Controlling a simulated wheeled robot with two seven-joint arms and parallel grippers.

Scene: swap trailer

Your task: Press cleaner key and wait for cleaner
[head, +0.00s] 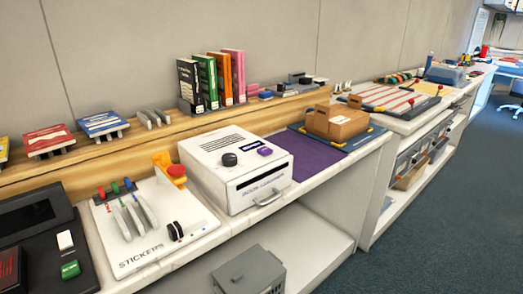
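A white box-shaped machine (235,165) stands on the counter in the middle of the head view. On its top are a round black knob (229,159) and a purple key (265,151). Its front has a dark slot and a line of print too small to read surely. To the far left, a black device (35,235) carries a white key (65,240) and a green key (70,270). I cannot tell from the print which key is the cleaner key. Neither of my grippers is in view.
A white board marked STICKERS (150,225) lies left of the machine. A purple mat (300,155) and a brown box (337,122) are to its right. Several books (208,82) stand on the wooden ledge behind. A grey box (250,272) sits below. The floor (440,210) at right is clear.

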